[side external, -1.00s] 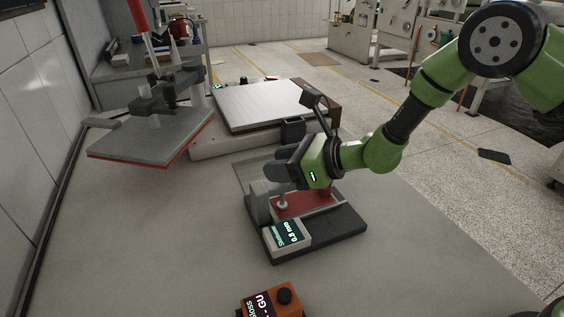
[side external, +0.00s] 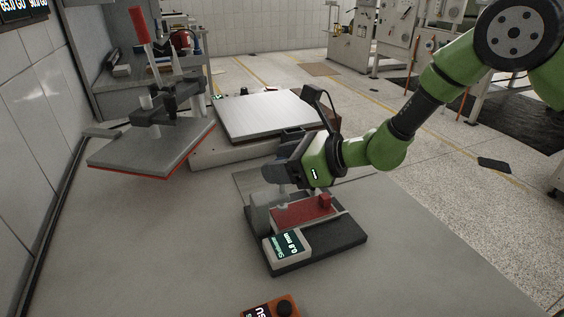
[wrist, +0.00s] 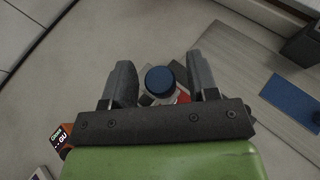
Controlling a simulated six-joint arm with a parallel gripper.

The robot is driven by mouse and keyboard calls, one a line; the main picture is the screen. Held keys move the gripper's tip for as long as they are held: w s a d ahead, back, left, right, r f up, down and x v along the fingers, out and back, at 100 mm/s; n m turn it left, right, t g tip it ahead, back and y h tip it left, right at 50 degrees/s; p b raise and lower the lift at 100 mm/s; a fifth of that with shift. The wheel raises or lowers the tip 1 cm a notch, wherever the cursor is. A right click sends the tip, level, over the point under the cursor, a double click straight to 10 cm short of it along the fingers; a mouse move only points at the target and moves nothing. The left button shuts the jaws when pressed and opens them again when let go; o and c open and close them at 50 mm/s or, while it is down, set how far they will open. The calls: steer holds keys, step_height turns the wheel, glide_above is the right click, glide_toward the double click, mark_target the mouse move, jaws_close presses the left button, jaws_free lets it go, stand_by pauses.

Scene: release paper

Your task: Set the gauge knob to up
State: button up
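The gauge has a dark base (side external: 345,251), a grey block, a red plate (side external: 298,213) and a small display (side external: 288,246) reading 0.8 mm. A round dark blue knob (wrist: 160,79) shows in the wrist view, with part of the gauge beneath it. My gripper (wrist: 161,83) is open, one finger on each side of the knob, with gaps showing. In the side view my gripper (side external: 284,173) is just above the gauge's grey block. The knob is hidden there, and its setting cannot be read.
An orange gloss meter (side external: 270,307) sits in front of the gauge. A press with a grey plate (side external: 150,145) and red handle stands at the left. A machine with a pale flat top (side external: 265,115) stands behind. The bench right of the gauge is clear.

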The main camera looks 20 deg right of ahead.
steer(key=v, duration=1)
steer(key=s+a+r+n+g+y, duration=0.15)
steer(key=s+r+n+g, duration=0.35)
steer(key=s+r+n, duration=0.7)
steer(key=s+d+r+n+t+h, duration=0.1)
steer(key=s+d+n+t+h, duration=0.1)
steer(key=s+d+n+h, duration=0.7)
steer(key=s+d+n, duration=0.1)
steer(key=d+n, duration=0.1)
steer(key=d, duration=0.1)
steer(key=shift+r+t, duration=0.15)
steer(key=shift+t, duration=0.15)
